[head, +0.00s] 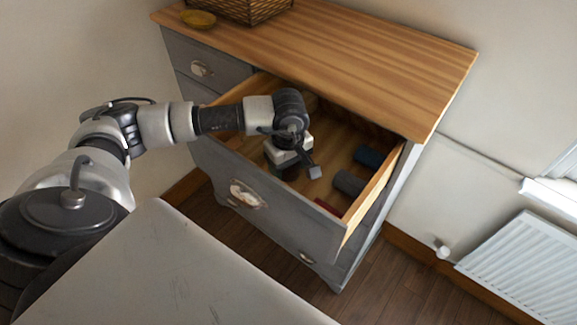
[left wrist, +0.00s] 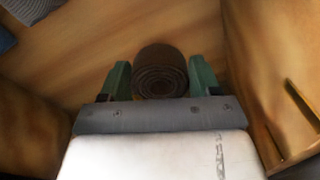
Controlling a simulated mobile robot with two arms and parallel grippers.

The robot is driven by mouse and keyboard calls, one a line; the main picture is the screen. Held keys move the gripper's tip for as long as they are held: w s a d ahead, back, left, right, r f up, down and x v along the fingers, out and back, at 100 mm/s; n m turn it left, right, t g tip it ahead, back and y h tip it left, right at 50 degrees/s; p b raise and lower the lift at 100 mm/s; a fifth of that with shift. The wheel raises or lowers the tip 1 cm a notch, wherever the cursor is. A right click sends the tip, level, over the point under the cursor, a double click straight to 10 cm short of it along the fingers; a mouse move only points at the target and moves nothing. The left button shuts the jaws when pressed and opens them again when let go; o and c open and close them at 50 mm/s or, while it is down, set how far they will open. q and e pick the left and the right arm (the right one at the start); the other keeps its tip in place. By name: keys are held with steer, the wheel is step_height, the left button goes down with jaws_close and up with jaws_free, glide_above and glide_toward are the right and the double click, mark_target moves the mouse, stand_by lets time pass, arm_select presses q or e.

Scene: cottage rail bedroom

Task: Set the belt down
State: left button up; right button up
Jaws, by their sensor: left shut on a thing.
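The belt (left wrist: 160,72) is a dark brown coil with its spiral end facing the left wrist camera. My left gripper (left wrist: 160,80) has its two green fingers on either side of the coil and is shut on it. The belt is mostly hidden there by the gripper. I cannot tell whether the belt touches the drawer floor. My right gripper is not in view.
Rolled items lie at the drawer's right: blue (head: 368,157), grey (head: 349,184) and red (head: 327,207). The grey dresser's wooden top (head: 350,50) holds a basket (head: 238,8) and a yellow dish (head: 198,18). A radiator (head: 525,270) is at right. Drawer floor between gripper and rolls is clear.

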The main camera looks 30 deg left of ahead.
mark_target(289, 184)
arm_select(q)
step_height(289, 184, down, 3)
steer(key=shift+f+p, duration=0.15)
steer(key=shift+p, duration=0.9)
steer(key=shift+f, duration=0.35)
steer(key=shift+f+b, duration=0.15)
steer(key=shift+b, duration=0.15)
steer(key=o, duration=1)
